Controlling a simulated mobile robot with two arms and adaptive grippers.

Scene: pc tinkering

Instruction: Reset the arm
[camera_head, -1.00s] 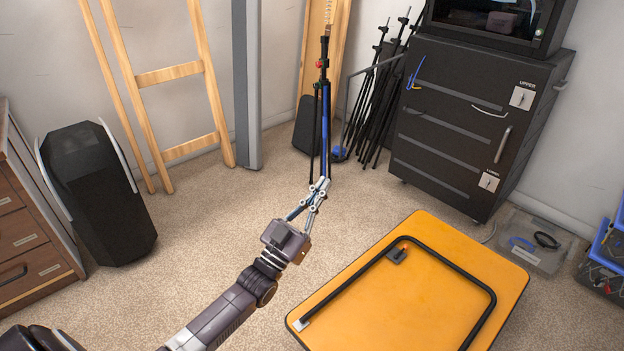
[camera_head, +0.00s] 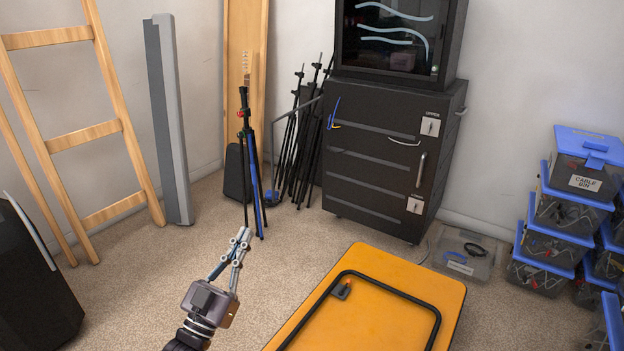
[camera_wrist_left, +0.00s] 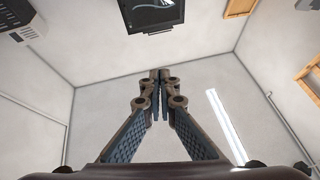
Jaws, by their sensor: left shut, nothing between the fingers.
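My left gripper (camera_head: 243,236) is in the lower left of the head view, held in the air with its fingers pointing up and away. Its fingers are shut with nothing between them. In the left wrist view its fingertips (camera_wrist_left: 160,76) meet at the middle, with bare wall and ceiling beyond. In the head view the gripper overlaps the carpet just below the tripod stand (camera_head: 250,170) and appears apart from it. My right gripper is in neither view.
A folded orange table (camera_head: 385,290) lies on the carpet at right of the gripper. A black cabinet (camera_head: 375,185) stands behind it. Blue-lidded bins (camera_head: 560,215) are stacked at the right. A wooden ladder (camera_head: 85,135) leans at the left. Carpet between gripper and table is clear.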

